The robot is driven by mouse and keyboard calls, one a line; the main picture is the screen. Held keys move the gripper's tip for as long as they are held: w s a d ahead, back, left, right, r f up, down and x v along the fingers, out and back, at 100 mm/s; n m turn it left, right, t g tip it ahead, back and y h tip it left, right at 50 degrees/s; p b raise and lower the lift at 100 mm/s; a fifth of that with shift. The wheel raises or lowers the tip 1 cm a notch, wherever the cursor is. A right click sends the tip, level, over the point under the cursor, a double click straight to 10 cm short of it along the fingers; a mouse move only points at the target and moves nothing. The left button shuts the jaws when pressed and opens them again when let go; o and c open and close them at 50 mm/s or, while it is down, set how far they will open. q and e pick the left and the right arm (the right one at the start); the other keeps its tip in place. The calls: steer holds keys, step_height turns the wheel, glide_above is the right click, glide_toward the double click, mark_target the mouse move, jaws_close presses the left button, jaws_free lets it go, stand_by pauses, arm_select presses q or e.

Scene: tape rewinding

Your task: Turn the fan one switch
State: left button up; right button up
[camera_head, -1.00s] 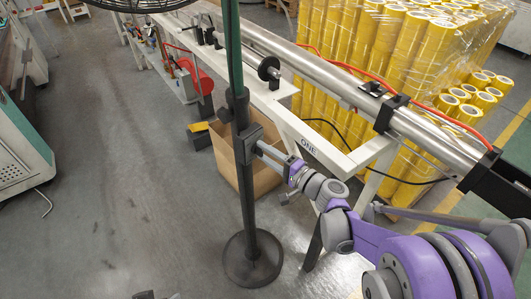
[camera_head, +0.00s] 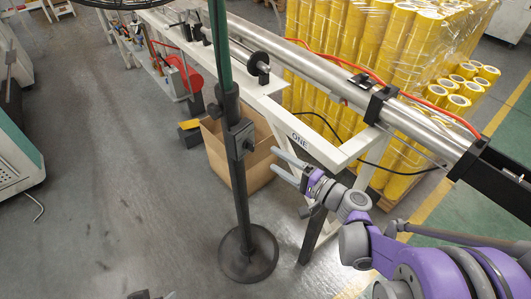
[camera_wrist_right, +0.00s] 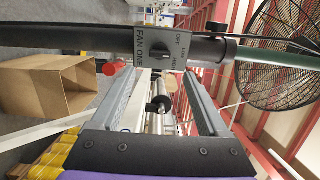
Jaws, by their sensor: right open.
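The fan one switch (camera_head: 249,146) is a small dark knob on a grey box (camera_head: 236,132) on the fan's black pole. In the right wrist view the knob (camera_wrist_right: 159,47) sits beside a "FAN ONE" label, with OFF, LOW and another small marking on its other side. I cannot tell which marking the knob points to. My right gripper (camera_head: 275,161) is open and empty, a short way right of the box and apart from it. In the right wrist view its two fingers (camera_wrist_right: 164,76) point toward the knob, which lies beyond their tips.
The pole stands on a round black base (camera_head: 248,254). The fan's wire cage (camera_wrist_right: 275,55) shows in the wrist view. A cardboard box (camera_head: 228,150) and a white machine frame (camera_head: 320,148) stand behind. Yellow rolls (camera_head: 400,50) stack at the back right. The floor at left is mostly clear.

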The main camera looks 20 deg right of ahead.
steer(key=v, duration=0.2)
steer(key=shift+s+d, duration=0.2)
steer(key=shift+s, duration=0.1)
steer(key=s+a+f+n+g+h+p, duration=0.3)
steer(key=s+a+n+g+p, duration=0.25)
steer(key=s+a+g, duration=0.3)
steer(key=s+d+r+n+h+p, duration=0.1)
steer(key=s+d+n+h, duration=0.1)
steer(key=s+n+h, duration=0.1)
steer(key=s+d+r+n+g+h+p, duration=0.1)
steer(key=s+d+n+h+p, duration=0.1)
steer(key=s, duration=0.4)
steer(key=shift+d+n+h, duration=0.45)
steer(key=shift+n+h, duration=0.1)
steer(key=shift+h, duration=0.25)
